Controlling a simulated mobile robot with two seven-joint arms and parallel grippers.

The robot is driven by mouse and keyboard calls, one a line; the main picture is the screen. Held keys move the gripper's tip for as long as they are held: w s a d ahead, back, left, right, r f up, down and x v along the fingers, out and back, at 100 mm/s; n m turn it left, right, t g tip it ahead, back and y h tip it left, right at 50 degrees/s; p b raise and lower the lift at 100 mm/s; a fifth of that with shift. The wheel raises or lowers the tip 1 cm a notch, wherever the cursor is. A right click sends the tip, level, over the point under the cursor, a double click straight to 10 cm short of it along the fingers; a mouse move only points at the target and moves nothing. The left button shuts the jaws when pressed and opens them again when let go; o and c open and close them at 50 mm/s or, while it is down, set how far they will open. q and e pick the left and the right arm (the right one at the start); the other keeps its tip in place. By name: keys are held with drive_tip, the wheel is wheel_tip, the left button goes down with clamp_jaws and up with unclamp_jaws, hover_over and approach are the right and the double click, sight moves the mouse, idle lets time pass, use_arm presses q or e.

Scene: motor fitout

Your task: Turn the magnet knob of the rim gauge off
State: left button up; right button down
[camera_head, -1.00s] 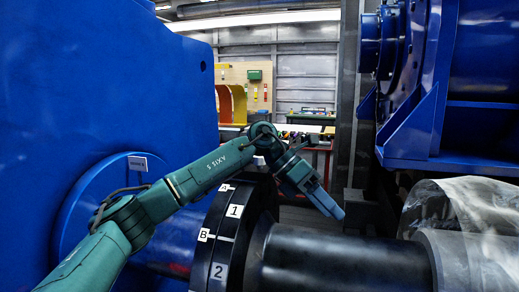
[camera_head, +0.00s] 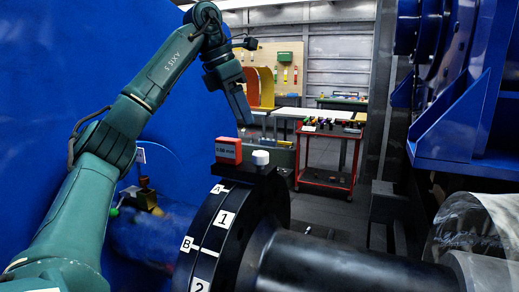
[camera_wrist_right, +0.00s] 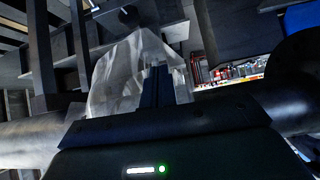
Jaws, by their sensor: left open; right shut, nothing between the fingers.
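A red box with a dark readout (camera_head: 228,150), which I take for the rim gauge, sits on top of the black coupling rim (camera_head: 262,195) in the head view. A white round knob (camera_head: 260,157) stands just right of it, on a dark block. My left gripper (camera_head: 243,122) points down above the box and knob, apart from both. Its jaws are open, though the gap is hard to see from this side. My right gripper (camera_wrist_right: 157,87) shows in the right wrist view, shut and empty. The knob's setting is too small to read.
A small brass-coloured fixture with a green ball (camera_head: 145,195) is left of the coupling, by the blue housing (camera_head: 60,100). A dark shaft (camera_head: 340,262) runs right towards clear plastic wrap (camera_head: 470,228). A red cart (camera_head: 328,180) stands behind, beyond open floor.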

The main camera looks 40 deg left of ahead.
sight(259, 152)
use_arm(q)
drive_tip(key=x, duration=1)
drive_tip(key=shift+w+d+f, duration=0.1)
drive_tip(key=shift+f, duration=0.15)
drive_tip(key=c, duration=1)
